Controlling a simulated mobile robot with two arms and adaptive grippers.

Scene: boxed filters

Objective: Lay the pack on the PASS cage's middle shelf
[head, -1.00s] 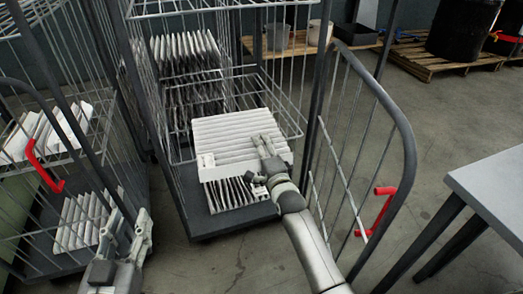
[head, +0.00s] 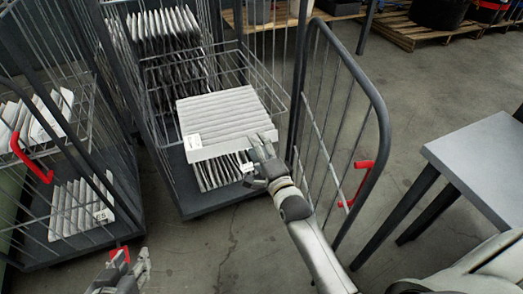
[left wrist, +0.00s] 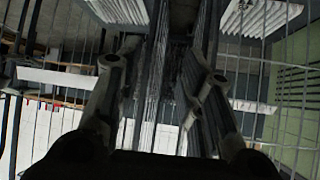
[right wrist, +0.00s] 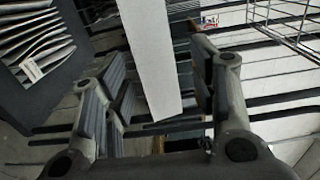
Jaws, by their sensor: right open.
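The pack (head: 228,121) is a white pleated panel with a small label at its front left corner. It lies flat at middle-shelf height in the central wire cage (head: 176,172); whether it rests fully on the wire shelf (head: 272,98) is unclear. My right gripper (head: 262,148) is at the pack's front right edge. In the right wrist view its fingers (right wrist: 160,95) are apart, with the pack's white edge (right wrist: 148,55) between them. My left gripper (head: 130,264) is at the lower left, away from the pack. Its fingers (left wrist: 155,75) are apart and empty. No cage sign is readable.
More filters (head: 218,172) stand under the pack on the cage base, and others (head: 165,24) stand behind. A second cage (head: 58,140) with filters is at left. The open cage door (head: 372,105), with a red handle (head: 358,182), is right of my right arm. A grey table (head: 485,160) stands at right.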

